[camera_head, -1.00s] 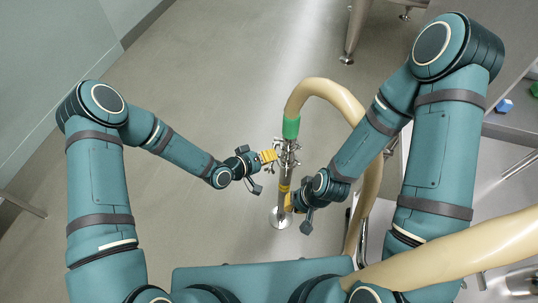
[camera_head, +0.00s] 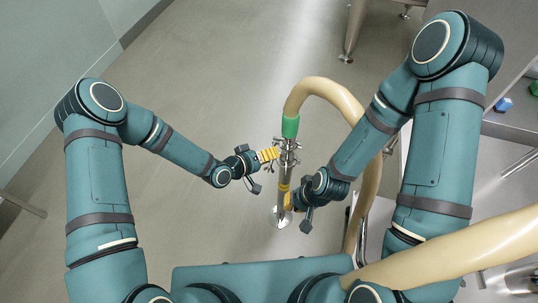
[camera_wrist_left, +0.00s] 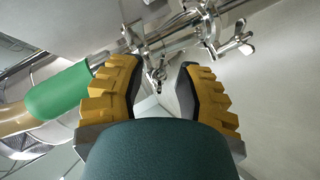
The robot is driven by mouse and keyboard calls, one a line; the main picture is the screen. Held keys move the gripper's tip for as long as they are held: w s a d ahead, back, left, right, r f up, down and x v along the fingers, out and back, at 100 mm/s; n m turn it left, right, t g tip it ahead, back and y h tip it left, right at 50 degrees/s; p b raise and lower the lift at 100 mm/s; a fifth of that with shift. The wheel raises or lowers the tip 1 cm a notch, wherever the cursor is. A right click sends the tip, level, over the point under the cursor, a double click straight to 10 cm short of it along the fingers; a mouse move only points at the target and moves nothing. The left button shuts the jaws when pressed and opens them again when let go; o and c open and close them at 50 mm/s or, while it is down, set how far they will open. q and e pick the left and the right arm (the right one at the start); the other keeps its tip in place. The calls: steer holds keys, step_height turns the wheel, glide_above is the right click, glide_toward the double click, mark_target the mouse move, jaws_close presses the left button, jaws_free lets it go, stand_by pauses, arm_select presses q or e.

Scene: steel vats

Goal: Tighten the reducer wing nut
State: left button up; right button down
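A steel pipe assembly (camera_head: 285,172) with clamps and wing nuts hangs from the hose's green cuff (camera_head: 291,127). My left gripper (camera_head: 275,153) is just left of its upper clamps. In the left wrist view its yellow fingers (camera_wrist_left: 157,88) are open, with a small wing nut (camera_wrist_left: 157,78) showing in the gap, apart from both fingers. A second wing nut (camera_wrist_left: 236,39) sticks out beyond the right finger. I cannot tell which one is the reducer's. My right gripper (camera_head: 287,199) seems shut on the lower pipe; its fingertips are partly hidden.
A beige hose (camera_head: 340,96) arches over behind my right forearm, and another hose length (camera_head: 460,248) crosses at lower right. A steel table (camera_head: 515,122) with blue and green pieces stands at right.

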arm_select(q)
steer(key=v, duration=1.1)
steer(key=shift+s+a+r, duration=0.2)
steer(key=shift+a, duration=0.1)
